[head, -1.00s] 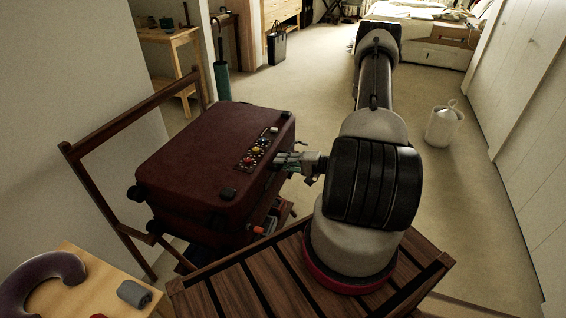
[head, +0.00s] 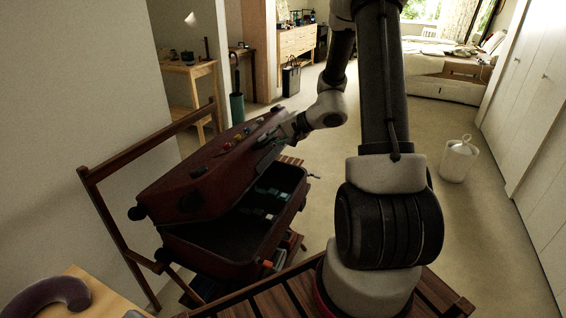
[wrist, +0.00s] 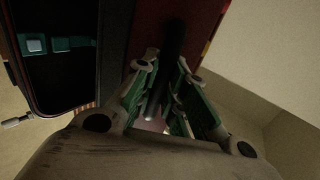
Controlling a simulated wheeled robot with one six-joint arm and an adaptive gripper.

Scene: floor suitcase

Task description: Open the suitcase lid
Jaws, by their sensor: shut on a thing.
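The dark red suitcase rests on a wooden luggage rack in the head view. Its lid (head: 222,172) is partly raised, tilted up from the base (head: 212,262) with a wedge-shaped gap towards the right. My gripper (head: 284,132) is at the lid's raised edge. In the wrist view my gripper (wrist: 165,98) is closed around a dark bar-like handle (wrist: 174,50) on the lid. Part of the open suitcase's dark inside, with teal pieces (wrist: 56,44), shows at the upper left. The exact finger contact is dim.
The wooden rack frame (head: 88,172) rises on the left, close to the wall. A light table (head: 78,287) with a dark curved object is at the lower left. A white bin (head: 459,160) stands on the right.

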